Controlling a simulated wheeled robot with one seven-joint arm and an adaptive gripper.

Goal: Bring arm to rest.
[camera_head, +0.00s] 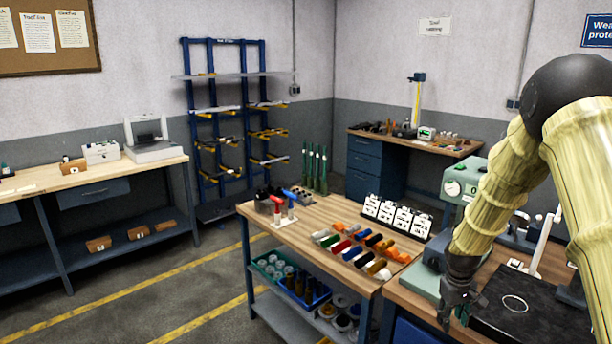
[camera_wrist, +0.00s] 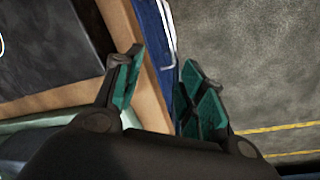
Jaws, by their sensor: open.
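My arm (camera_head: 493,185) reaches down from the right side of the head view, covered in a ribbed yellowish sleeve. My gripper (camera_head: 446,318) points down by the front edge of the right workbench, in front of a green-grey machine base. In the wrist view my gripper (camera_wrist: 155,90) has its two green-padded fingers spread apart. Nothing is between them. Below them in that view are the wooden bench edge (camera_wrist: 118,22), a blue side panel (camera_wrist: 150,25) and the grey floor (camera_wrist: 230,60).
A black plate (camera_head: 545,318) lies on the right bench beside my gripper. A green machine (camera_head: 462,186) stands behind my arm. The wooden cart (camera_head: 300,240) left of it carries coloured handled tools (camera_head: 352,252) and white label cards (camera_head: 396,215). Open floor (camera_head: 130,300) lies at left.

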